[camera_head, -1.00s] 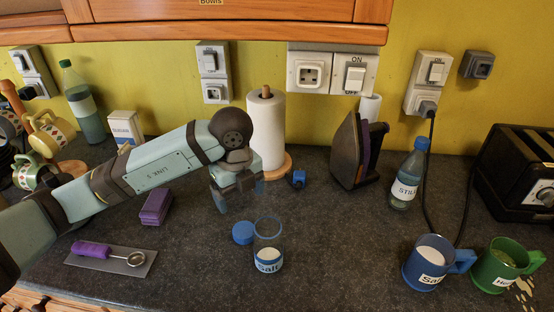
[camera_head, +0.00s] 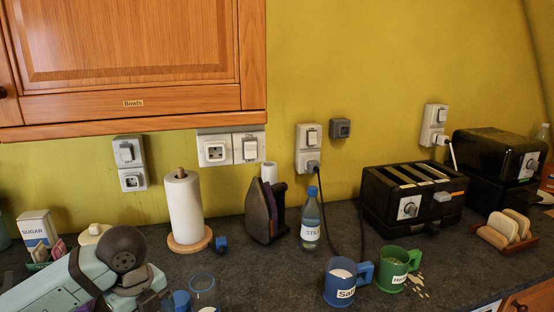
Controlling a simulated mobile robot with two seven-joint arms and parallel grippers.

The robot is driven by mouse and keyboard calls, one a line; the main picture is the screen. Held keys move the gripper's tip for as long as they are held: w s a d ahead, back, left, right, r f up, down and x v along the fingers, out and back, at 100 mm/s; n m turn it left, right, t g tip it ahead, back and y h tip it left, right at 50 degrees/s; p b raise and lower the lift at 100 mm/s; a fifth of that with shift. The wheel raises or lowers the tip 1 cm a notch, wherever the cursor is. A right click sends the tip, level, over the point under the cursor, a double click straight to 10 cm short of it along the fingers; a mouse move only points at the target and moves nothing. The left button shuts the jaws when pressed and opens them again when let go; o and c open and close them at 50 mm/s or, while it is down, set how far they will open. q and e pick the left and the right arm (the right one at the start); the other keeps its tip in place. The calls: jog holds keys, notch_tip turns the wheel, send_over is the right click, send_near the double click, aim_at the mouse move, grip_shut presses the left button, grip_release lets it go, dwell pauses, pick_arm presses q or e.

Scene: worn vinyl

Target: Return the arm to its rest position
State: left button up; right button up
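My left arm (camera_head: 60,285) comes in at the lower left, pale green with a dark round wrist joint. My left gripper (camera_head: 150,300) points down at the bottom edge, left of a blue lid (camera_head: 180,300) and a clear glass jar (camera_head: 204,292). Its fingertips are partly hidden and cut off, so I cannot tell its opening. Nothing is visibly held. My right gripper is not in view.
On the counter stand a paper towel roll (camera_head: 184,208), iron (camera_head: 265,212), still-water bottle (camera_head: 310,222), blue mug (camera_head: 342,284), green mug (camera_head: 394,270), black toaster (camera_head: 412,196) and toast rack (camera_head: 506,232). A wooden cupboard (camera_head: 130,55) hangs above left.

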pick_arm(q)
jog(key=s+d+m+g+h+p, duration=0.35)
jog(key=s+d+h, duration=0.25)
jog(key=d+h, duration=0.5)
jog(key=d+r+n+t+h+p, duration=0.3)
jog(key=d+r+n+t+h, duration=0.3)
jog(key=h, duration=0.4)
jog(key=w+a+f+n+t+y+p, duration=0.1)
jog(key=a+f+n+t+y, duration=0.25)
jog(key=n+t+y, duration=0.35)
jog(key=a+f+n+t+y+p, duration=0.2)
jog(key=a+f+n+t+y, duration=0.15)
jog(key=n+t, duration=0.45)
jog(key=s+a+f+n+g+y+p, duration=0.1)
jog(key=s+a+f+n+g+y, duration=0.1)
jog(key=s+f, duration=0.4)
jog(key=s+a+f+n+g+y+p, duration=0.1)
jog(key=s+a+f+n+g+y, duration=0.1)
jog(key=f, duration=0.8)
jog(key=s+a+g+y, duration=0.1)
jog(key=s+g+y, duration=0.1)
jog(key=s+y, duration=0.1)
jog(key=shift+s+a+f+n+y, duration=0.2)
jog(key=shift+s+n+y, duration=0.2)
jog(key=shift+y, duration=0.15)
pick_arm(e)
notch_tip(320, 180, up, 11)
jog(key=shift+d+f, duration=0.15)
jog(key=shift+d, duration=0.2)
